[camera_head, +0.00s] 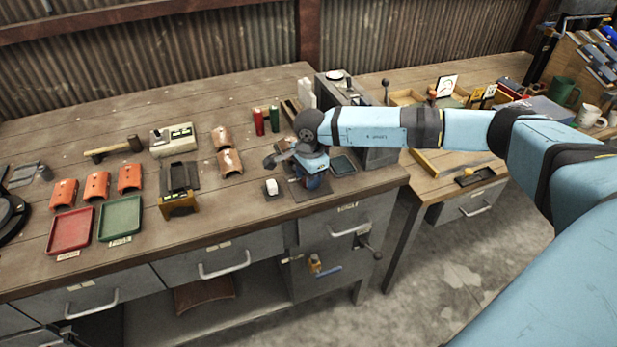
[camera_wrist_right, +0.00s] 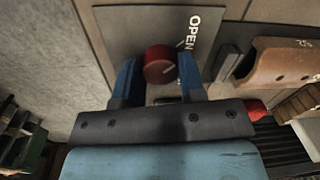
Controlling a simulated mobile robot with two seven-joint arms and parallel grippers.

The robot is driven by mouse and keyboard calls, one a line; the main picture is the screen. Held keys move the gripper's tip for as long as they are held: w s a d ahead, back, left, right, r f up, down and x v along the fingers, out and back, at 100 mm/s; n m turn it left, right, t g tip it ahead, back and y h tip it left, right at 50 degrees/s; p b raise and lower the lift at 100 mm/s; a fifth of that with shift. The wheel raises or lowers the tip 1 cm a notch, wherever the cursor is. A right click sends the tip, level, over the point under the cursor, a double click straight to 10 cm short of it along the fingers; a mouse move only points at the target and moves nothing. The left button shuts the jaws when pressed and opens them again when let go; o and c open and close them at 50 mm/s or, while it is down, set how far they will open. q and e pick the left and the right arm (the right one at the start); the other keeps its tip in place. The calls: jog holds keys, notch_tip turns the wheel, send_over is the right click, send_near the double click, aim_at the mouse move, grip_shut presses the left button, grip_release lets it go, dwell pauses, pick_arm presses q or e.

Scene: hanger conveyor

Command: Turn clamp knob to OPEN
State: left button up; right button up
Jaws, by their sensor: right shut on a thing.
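The clamp knob (camera_wrist_right: 158,65) is a round red knob with a pale pointer line, on a dark plate (camera_wrist_right: 128,25) marked OPEN (camera_wrist_right: 193,32). In the right wrist view it sits between the two blue fingers of my right gripper (camera_wrist_right: 158,80), which is shut on it. The pointer line slants toward the upper right. In the head view my right gripper (camera_head: 312,178) is low at the front edge of the workbench, and it hides the knob there. My left gripper is not in view.
The workbench (camera_head: 235,110) carries a red tray (camera_head: 71,230), a green tray (camera_head: 120,219), several orange curved pieces (camera_head: 97,186) and a hammer (camera_head: 113,148). A grey box with levers (camera_head: 362,125) stands beside my right wrist. A brown curved piece (camera_wrist_right: 285,65) is close right of the knob.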

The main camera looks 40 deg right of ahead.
jog(key=shift+r, duration=0.1)
jog(key=o, duration=0.9)
jog(key=shift+o, duration=0.2)
notch_tip(320, 180, up, 14)
jog(key=shift+s+b, duration=0.35)
jog(key=shift+b, duration=0.1)
